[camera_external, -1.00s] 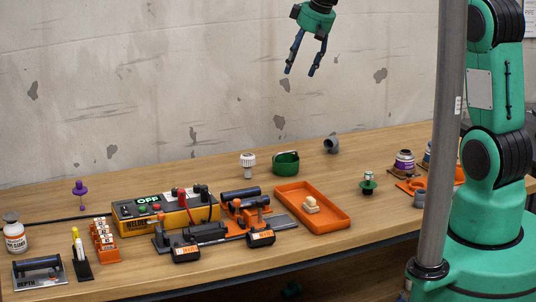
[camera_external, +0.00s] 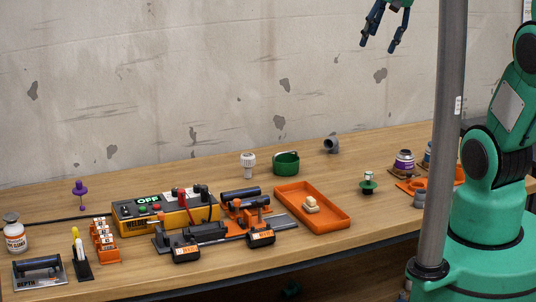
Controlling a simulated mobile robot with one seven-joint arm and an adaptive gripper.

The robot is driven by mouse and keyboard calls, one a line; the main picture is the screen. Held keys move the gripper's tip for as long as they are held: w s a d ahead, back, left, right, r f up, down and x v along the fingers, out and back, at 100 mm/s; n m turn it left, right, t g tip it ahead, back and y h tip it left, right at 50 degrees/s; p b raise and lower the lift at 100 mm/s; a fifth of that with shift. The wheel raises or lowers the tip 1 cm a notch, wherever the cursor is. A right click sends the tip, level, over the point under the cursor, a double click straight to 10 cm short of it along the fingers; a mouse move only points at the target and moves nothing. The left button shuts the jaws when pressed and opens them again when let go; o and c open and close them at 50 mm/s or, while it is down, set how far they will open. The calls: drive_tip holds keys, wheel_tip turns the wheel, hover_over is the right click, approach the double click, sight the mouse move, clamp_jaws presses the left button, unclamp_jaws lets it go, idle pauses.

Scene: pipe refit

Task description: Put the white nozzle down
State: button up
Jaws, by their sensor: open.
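The white nozzle (camera_external: 248,165) stands upright on the wooden bench, just left of a green cup (camera_external: 286,163). It is apart from my gripper. My gripper (camera_external: 379,41) is high up against the wall at the top of the picture, with its fingers pointing down. The fingers are spread and nothing is between them. The upper part of the gripper is cut off by the picture's top edge.
An orange tray (camera_external: 346,222) with a small beige piece lies in front of the cup. Left of it are the yellow welder box (camera_external: 160,220) and an orange clamp jig (camera_external: 238,208). A grey elbow (camera_external: 331,145) lies at the back. A grey post (camera_external: 447,130) stands at right.

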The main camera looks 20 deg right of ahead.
drive_tip(key=s+d+f+m, duration=0.1)
drive_tip(key=s+d+f, duration=0.1)
drive_tip(key=s, duration=1.2)
drive_tip(key=shift+s+d+m+h, duration=0.15)
drive_tip(key=shift+d+m+h, duration=0.25)
drive_tip(key=shift+f+b, duration=0.35)
